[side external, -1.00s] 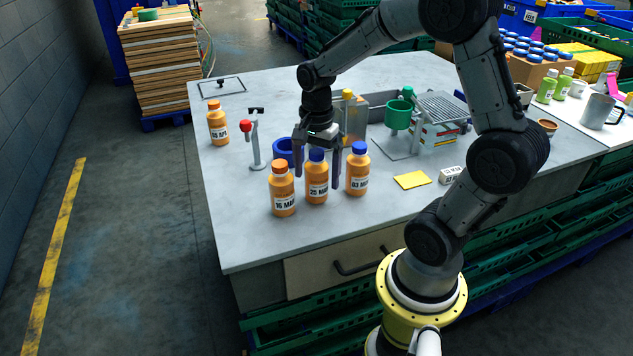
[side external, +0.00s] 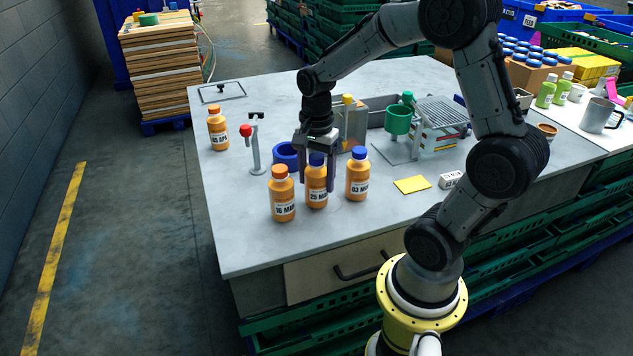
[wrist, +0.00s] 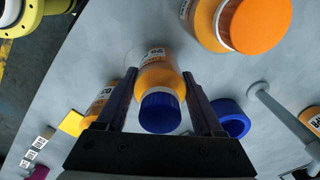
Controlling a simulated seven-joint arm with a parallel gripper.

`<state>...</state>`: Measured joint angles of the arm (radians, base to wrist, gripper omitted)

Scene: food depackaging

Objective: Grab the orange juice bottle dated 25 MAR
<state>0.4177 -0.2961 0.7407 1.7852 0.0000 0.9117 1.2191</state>
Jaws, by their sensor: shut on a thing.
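The orange juice bottle labelled 25 MAR (side external: 317,197) has a blue cap and stands upright on the table, in the middle of a row of three. My gripper (side external: 318,178) points down over it and is shut on it, with a finger on either side. In the wrist view the bottle (wrist: 162,80) sits between the two fingers (wrist: 160,98), its blue cap towards the palm. The 16 MAR bottle (side external: 282,198), with an orange cap, stands just to its left. The 03 MAR bottle (side external: 357,178), with a blue cap, stands to its right.
Another orange-capped bottle (side external: 218,130) stands at the far left. A blue ring (side external: 286,153) and a stand with a red knob (side external: 255,150) are behind the row. A yellow sponge-like square (side external: 412,184) lies to the right. The table's front left (side external: 240,235) is clear.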

